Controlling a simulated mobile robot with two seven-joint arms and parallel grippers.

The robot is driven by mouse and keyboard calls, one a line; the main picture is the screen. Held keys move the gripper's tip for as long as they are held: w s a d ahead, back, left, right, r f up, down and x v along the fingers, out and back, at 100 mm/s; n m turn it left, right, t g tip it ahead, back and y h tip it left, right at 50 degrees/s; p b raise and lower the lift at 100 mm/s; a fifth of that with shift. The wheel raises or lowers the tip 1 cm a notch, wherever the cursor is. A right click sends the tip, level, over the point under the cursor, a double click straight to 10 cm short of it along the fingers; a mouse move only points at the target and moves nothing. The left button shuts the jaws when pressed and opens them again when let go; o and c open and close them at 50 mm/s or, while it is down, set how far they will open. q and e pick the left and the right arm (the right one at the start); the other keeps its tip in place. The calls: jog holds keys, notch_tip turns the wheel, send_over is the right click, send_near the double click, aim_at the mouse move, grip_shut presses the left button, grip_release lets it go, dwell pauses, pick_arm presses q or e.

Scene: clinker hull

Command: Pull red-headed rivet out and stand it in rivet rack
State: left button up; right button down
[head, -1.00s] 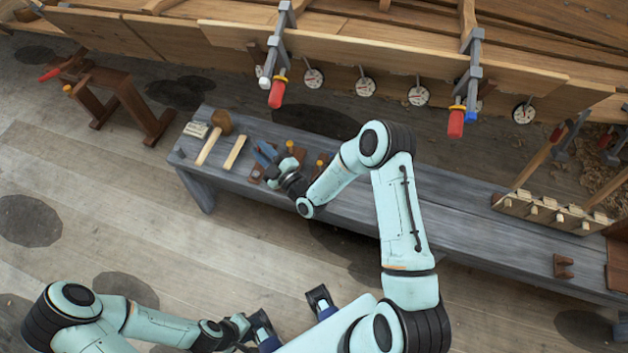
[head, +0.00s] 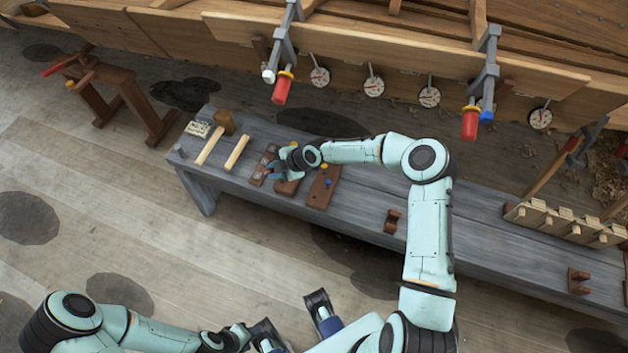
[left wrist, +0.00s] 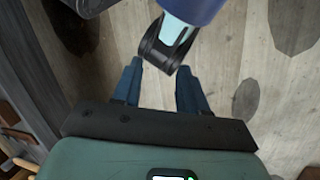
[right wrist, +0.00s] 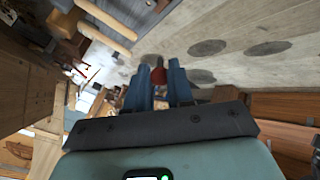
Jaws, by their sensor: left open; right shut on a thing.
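My right gripper (head: 273,171) is over the dark brown wooden blocks near the left end of the grey bench. In the right wrist view, my right gripper (right wrist: 166,88) is shut on a red-headed rivet (right wrist: 158,75); its red head shows between the fingertips. Other brown blocks (head: 262,163) lie partly under the gripper. I cannot tell which block is the rivet rack. My left gripper (left wrist: 155,85) is open and empty, low over the floor, away from the bench.
A mallet (head: 215,140) and a pale wooden strip (head: 237,153) lie left of the blocks on the bench (head: 350,205). A small brown cradle (head: 392,221) stands further right. A pegged wooden rack (head: 565,222) is at the right. Hull clamps with red handles (head: 283,88) hang behind the bench.

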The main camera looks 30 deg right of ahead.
jog(key=shift+s+d+f+n+g+h+b, duration=0.75)
jog(key=shift+s+d+f+g+h+b, duration=0.25)
jog(key=shift+s+d+f+b, duration=0.45)
jog(key=shift+s+d+f+n+g+h+b, duration=0.7)
jog(key=shift+s+d+f+g+h+b, duration=0.45)
jog(key=shift+d+b, duration=0.5)
jog(key=shift+s+d+f+n+g+h+b, duration=0.8)
jog(key=shift+s+d+f+b, duration=0.45)
jog(key=shift+d, duration=0.5)
pick_arm(q)
jog(key=w+a+f+t+y, duration=0.1)
jog(key=w+a+f+t, duration=0.1)
jog(key=w+f, duration=0.4)
jog(key=shift+w+a+f+b, duration=0.35)
jog(key=shift+w+a+f, duration=0.1)
jog(key=shift+f, duration=1.6)
pick_arm(e)
jog(key=shift+w+f, duration=0.15)
jog(key=shift+f, duration=0.5)
pick_arm(q)
jog(key=shift+f, duration=0.1)
pick_arm(e)
jog(key=shift+f, duration=0.15)
pick_arm(q)
jog(key=shift+s+f, duration=0.1)
jog(key=shift+f, duration=0.05)
pick_arm(e)
jog(key=shift+f, duration=0.25)
